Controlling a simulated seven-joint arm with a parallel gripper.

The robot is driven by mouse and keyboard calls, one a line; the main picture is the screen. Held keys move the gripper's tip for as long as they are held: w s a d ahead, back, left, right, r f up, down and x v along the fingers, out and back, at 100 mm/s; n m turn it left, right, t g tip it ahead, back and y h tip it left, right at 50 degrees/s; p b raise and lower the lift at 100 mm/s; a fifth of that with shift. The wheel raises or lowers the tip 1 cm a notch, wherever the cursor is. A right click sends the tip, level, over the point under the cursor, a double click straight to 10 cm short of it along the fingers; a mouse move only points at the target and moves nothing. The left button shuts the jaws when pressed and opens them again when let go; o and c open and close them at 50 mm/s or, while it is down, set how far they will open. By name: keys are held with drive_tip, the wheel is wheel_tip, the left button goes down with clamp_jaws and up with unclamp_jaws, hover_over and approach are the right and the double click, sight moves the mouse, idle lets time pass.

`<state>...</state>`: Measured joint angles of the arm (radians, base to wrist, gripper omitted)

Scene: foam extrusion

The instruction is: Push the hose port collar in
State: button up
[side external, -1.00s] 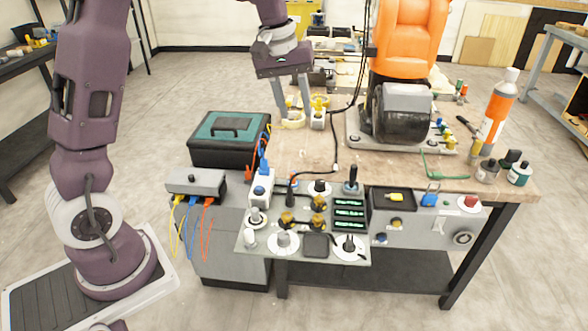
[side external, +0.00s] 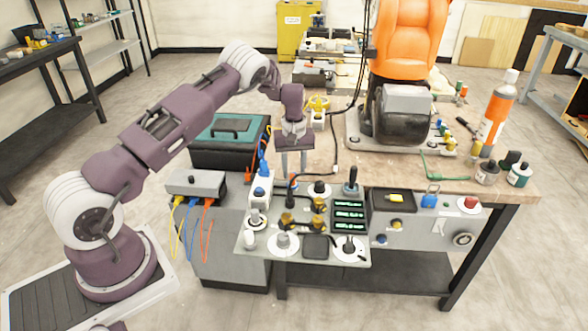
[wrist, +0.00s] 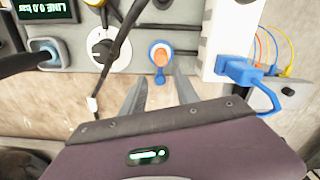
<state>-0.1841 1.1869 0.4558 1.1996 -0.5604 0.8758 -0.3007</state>
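My gripper (side external: 294,177) points down over the near edge of the bench, above the back row of the control panel.
A white box with a blue plug (wrist: 230,40) stands right of the fingers in the wrist view. A white round dial (wrist: 102,50) lies between collar and ring. A dark cable (side external: 335,150) runs over the bench. A black-and-green toolbox (side external: 230,150) stands left.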

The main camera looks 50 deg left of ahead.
clamp_jaws()
idle(1.4)
